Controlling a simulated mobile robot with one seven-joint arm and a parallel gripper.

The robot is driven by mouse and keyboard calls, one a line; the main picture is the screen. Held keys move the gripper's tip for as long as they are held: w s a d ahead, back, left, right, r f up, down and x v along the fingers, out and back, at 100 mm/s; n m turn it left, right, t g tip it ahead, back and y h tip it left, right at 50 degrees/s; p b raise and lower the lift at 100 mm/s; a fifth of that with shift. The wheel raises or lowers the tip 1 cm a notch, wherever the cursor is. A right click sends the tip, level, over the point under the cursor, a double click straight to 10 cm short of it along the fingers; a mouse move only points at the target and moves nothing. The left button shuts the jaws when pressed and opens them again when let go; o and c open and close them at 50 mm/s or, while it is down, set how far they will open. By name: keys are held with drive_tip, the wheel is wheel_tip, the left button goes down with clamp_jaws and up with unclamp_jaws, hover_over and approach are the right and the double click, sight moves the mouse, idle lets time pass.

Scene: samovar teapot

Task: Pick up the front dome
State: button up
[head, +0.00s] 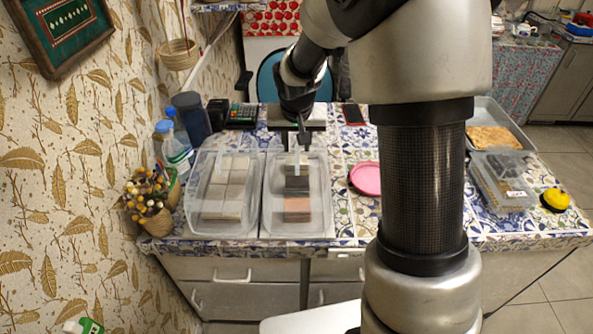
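I cannot make out a thing that is clearly the front dome. Two clear, dome-like plastic covers or bins stand side by side on the patterned counter: the left one (199,212) over or around pale blocks, the right one (322,215) over or around dark and reddish blocks (297,206). My gripper (297,148) points down at the far end of the right clear one. Its fingers are small and blurred against the plastic, so contact and opening cannot be told.
A pink dish (366,178) lies right of the clear bins. My arm hides part of the counter. A clear box (505,185), a yellow round item (555,200) and a tray (485,112) are at right. Bottles (174,150) and a basket (155,218) stand at left.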

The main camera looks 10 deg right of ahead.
sight(297, 153)
drive_tip(key=shift+x, duration=2.75)
drive_tip(key=shift+d, duration=0.1)
clamp_jaws()
drive_tip(key=shift+r, duration=0.1)
